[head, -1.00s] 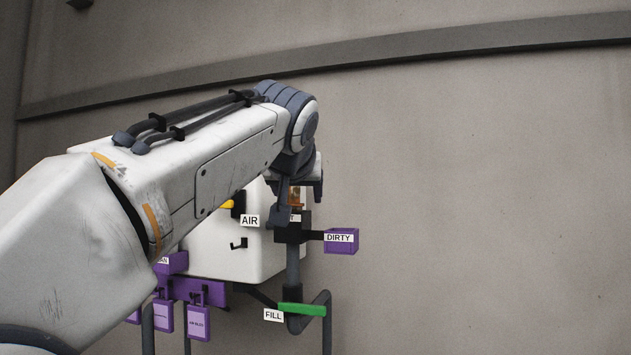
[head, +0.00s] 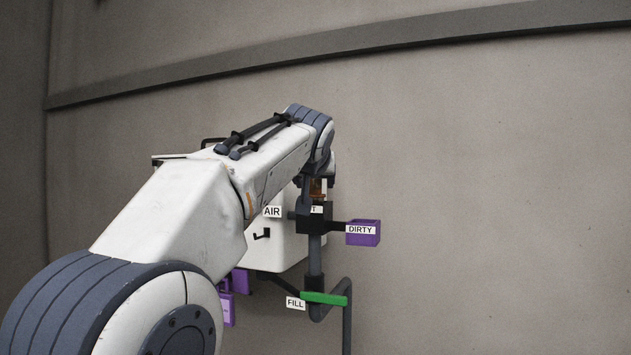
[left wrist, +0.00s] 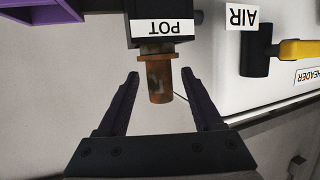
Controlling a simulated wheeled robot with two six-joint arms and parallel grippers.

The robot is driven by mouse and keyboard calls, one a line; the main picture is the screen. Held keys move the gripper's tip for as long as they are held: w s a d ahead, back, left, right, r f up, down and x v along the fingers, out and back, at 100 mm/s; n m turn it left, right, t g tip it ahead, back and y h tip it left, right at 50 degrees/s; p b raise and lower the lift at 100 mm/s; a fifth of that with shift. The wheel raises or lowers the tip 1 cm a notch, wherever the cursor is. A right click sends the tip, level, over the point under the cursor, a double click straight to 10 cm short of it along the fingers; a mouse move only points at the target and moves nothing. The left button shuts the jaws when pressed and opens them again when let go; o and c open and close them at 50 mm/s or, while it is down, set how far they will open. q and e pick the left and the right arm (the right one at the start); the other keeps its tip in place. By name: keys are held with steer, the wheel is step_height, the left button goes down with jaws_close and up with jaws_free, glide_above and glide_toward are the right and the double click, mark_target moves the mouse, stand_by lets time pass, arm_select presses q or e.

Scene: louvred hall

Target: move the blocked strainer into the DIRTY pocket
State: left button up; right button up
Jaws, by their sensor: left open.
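The strainer (left wrist: 158,80) is a rusty brown cylinder with a flange, sticking out of the black block labelled POT (left wrist: 160,12). In the head view, a bit of the strainer (head: 318,187) shows above the black pot (head: 314,218). My left gripper (left wrist: 160,75) is open, with a fingertip on each side of the strainer and a visible gap on both sides. In the head view my arm hides most of that gripper. The purple DIRTY pocket (head: 362,241) sits right of the pot on a black arm; its edge shows in the left wrist view (left wrist: 40,10). My right gripper is out of view.
A white tank (head: 275,250) stands behind the pot, with an AIR label (head: 272,211) and a hook. A yellow-handled AIR valve (left wrist: 300,50) is close beside the gripper. A green FILL handle (head: 325,298) is below the pot. The wall to the right is bare.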

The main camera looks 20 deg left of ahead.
arm_select(q)
steer(key=shift+w+a+f, duration=0.1)
steer(key=shift+w, duration=0.3)
jaws_close()
stand_by(1.4)
